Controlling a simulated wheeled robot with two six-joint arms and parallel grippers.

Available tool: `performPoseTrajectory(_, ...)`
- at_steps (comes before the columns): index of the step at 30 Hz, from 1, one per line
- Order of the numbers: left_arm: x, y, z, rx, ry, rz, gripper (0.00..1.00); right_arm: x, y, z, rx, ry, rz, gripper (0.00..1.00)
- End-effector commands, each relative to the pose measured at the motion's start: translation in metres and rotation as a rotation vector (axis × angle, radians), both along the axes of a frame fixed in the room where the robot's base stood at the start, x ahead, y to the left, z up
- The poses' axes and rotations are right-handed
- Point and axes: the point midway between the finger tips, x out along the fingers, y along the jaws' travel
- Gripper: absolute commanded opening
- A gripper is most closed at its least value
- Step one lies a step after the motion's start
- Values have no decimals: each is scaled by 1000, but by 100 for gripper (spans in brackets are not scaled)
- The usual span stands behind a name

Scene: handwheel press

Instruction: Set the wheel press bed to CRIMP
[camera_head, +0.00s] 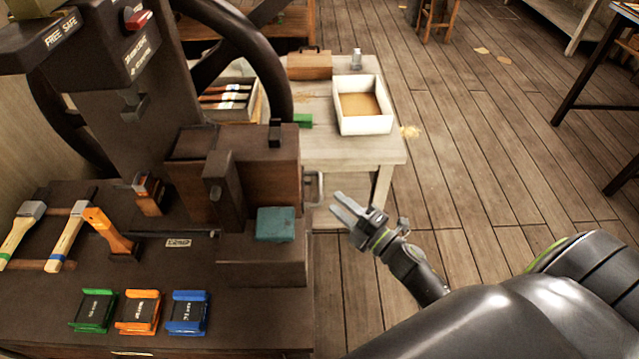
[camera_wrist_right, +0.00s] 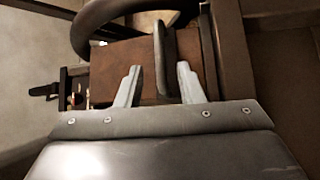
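The wheel press (camera_head: 110,90) stands at the left, with a large dark handwheel (camera_head: 278,75) and a red switch (camera_head: 138,19). A brown block (camera_head: 190,185) forms its lower part. A teal block (camera_head: 276,224) sits on the ledge at its right. A bent metal handle (camera_head: 318,188) sticks out from the right side. My right gripper (camera_head: 345,207) is open just right of this handle. In the right wrist view, its two fingers (camera_wrist_right: 158,84) are apart, with a dark upright bar (camera_wrist_right: 163,50) between them in the picture; contact cannot be told. My left gripper is not in view.
Green (camera_head: 95,311), orange (camera_head: 138,312) and blue (camera_head: 189,312) blocks lie on the dark bench (camera_head: 250,335). Wooden-handled tools (camera_head: 80,235) rest at the left. A pale table (camera_head: 350,150) behind bears a white tray (camera_head: 363,122).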

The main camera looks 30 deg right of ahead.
Motion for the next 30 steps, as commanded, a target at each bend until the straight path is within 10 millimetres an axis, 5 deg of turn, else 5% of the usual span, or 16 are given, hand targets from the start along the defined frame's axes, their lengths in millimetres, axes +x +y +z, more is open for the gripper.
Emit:
performPoseTrajectory(9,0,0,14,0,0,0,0,54,18,8,0,0,0,34)
performPoseTrajectory(24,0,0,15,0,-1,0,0,68,23,9,0,1,0,34)
performPoseTrajectory(30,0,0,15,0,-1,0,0,68,23,9,0,1,0,8)
